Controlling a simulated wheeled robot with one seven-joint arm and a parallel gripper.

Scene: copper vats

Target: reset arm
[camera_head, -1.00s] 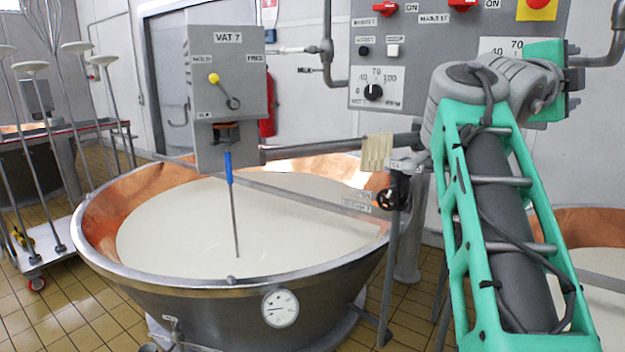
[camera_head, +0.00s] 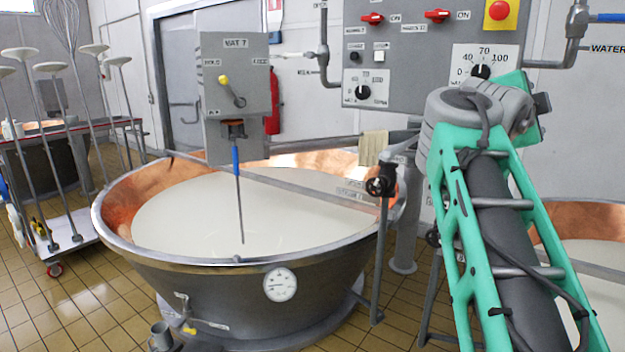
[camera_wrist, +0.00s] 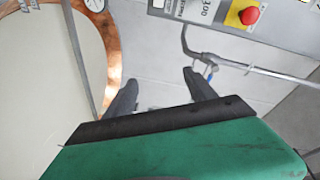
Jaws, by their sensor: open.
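My gripper (camera_wrist: 162,88) shows in the wrist view as two dark fingers spread apart, with nothing between them. Beyond the fingers is a pale wall with a grey pipe. In the head view my arm, with green frames, rises at the right and folds at a grey joint in front of the control panel. The fingers cannot be made out in the head view. The copper vat (camera_head: 115,205), full of white liquid, stands left of my arm, apart from it. Its rim also shows at the left of the wrist view (camera_wrist: 115,50).
The control panel (camera_head: 425,60) with red switches is on the wall behind my arm. The VAT 7 box (camera_head: 237,105) hangs over the vat. A second vat (camera_head: 590,225) is at the right. A trolley with tall tools (camera_head: 85,240) stands left. Tiled floor shows in front.

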